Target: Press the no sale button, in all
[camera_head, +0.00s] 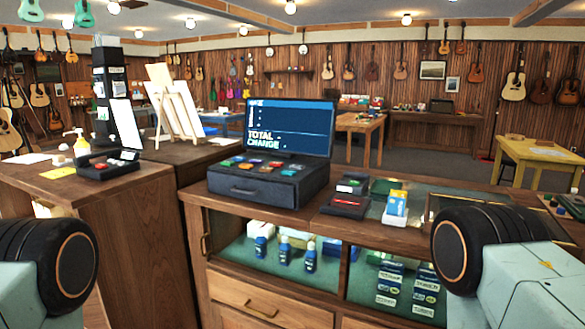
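A dark cash register (262,192) stands on the wooden counter near the middle of the view. Its drawer front faces me and looks shut. Several small coloured buttons (265,169) sit on its top, among them red, green, yellow and blue ones. Their labels are too small to read, so I cannot tell which is the no sale button. A blue screen (290,127) behind the buttons shows the words TOTAL and CHANGE. Parts of both my arms show at the lower left and lower right corners. Neither gripper is in view, and nothing of mine touches the register.
A card terminal (108,164) stands on the left counter, with a pump bottle (80,143) and small easel (174,104) nearby. Right of the register are a black tray (345,206), a small box (352,184) and a blue-yellow card holder (396,205). The glass case below holds bottles.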

